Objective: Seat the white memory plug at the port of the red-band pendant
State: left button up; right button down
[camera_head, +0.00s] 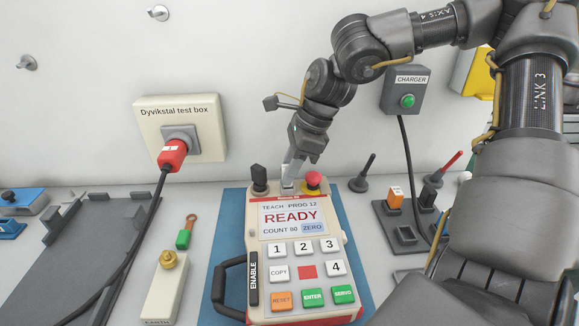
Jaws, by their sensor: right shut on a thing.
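The cream pendant (289,240) with red trim lies on the blue mat (231,215), its screen reading READY. My right gripper (291,172) points down at the pendant's top edge, between a black knob (259,178) and a red stop button (313,179). It is shut on the white memory plug (287,182), a small pale piece just below the fingertips. The plug is at the pendant's top edge; the port is hidden, and I cannot tell whether the plug is in it or only above it. My left gripper is not in view.
A charger box (405,90) and the Dyvikstal test box (180,125) with a red plug (172,155) are on the wall. A grey holder (407,237) stands at right. A green-handled tool (186,232) and a cream block (165,290) are left of the mat.

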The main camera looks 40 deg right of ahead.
jog(key=shift+b, duration=0.35)
dwell(0.7)
jog(key=c, duration=1)
grip_release()
jog(key=v, duration=1)
jog(key=shift+s+d+r+p, duration=0.1)
jog(key=shift+r+p, duration=0.25)
jog(key=shift+p, duration=0.05)
